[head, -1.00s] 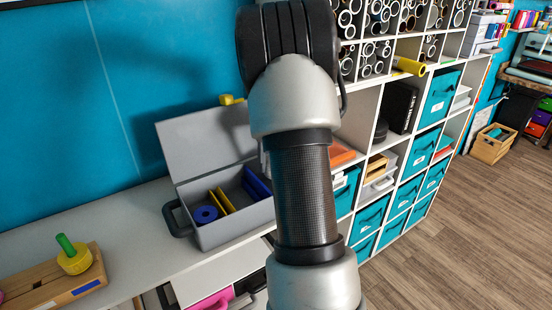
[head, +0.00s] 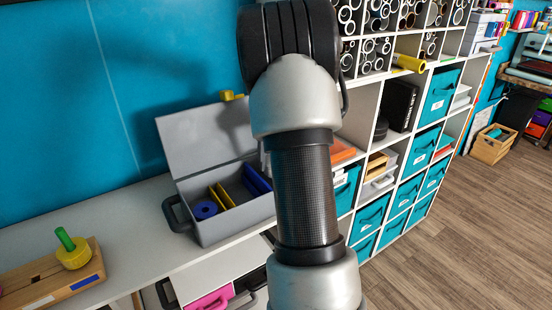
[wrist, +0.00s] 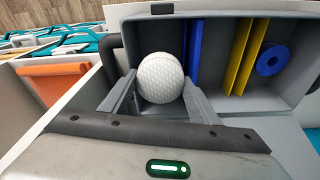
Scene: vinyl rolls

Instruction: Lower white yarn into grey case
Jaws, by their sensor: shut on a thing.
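The white yarn (wrist: 160,78) is a round, textured ball between the two fingers of my gripper (wrist: 160,98) in the wrist view. My gripper is shut on it. The ball shows against the near end of the open grey case (wrist: 220,112), beside its blue divider; I cannot tell its height over the case floor. In the head view the grey case (head: 215,232) stands open on the white counter, lid tilted back against the wall. My arm hides the gripper and the yarn there.
The case holds blue dividers, a yellow divider (head: 224,196) and a blue roll (head: 205,209). A wooden board with a yellow and green piece (head: 74,250) lies at the left. A shelf with teal bins (head: 371,216) stands at the right.

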